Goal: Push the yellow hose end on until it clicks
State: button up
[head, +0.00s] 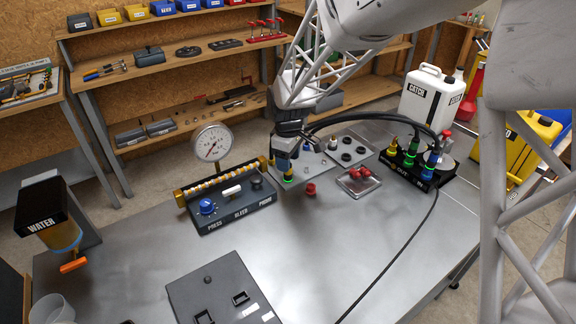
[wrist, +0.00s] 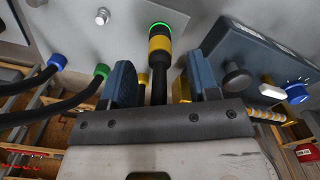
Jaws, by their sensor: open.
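The yellow hose end (wrist: 160,43) is a yellow-and-black collar on a black hose. It stands against the grey plate (wrist: 110,35), with a bright green ring around its tip there; how deep it sits I cannot tell. In the head view the hose end (head: 288,175) shows just below my gripper (head: 287,163), at the plate's near left corner. In the wrist view my gripper (wrist: 161,80) is open. Its two blue finger pads are on either side of the black hose, with a gap visible on both sides.
A pressure gauge (head: 212,143) rises behind the control box (head: 232,204) to the left. A black block (head: 417,176) with yellow, green and blue connectors is to the right. A clear tray (head: 359,184) of red caps lies between. The bench front is mostly clear.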

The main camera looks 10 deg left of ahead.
jog(key=shift+r, duration=2.1)
jog(key=shift+d+r, duration=0.15)
jog(key=shift+d, duration=0.05)
jog(key=s+d+r+m+t, duration=0.1)
jog(key=s+d+r+m, duration=0.4)
jog(key=d, duration=0.4)
jog(key=s+d+r+m, duration=0.2)
jog(key=s+d+r, duration=0.4)
jog(key=d, duration=0.4)
jog(key=s+d+m, duration=0.4)
jog(key=s+d, duration=0.2)
jog(key=s, duration=0.5)
jog(key=s+d+f+m+t, duration=0.1)
jog(key=s+d+m, duration=0.3)
jog(key=s, duration=0.6)
jog(key=d, duration=0.2)
jog(key=shift+s+d+t, duration=0.3)
jog(key=shift+s+d, duration=0.1)
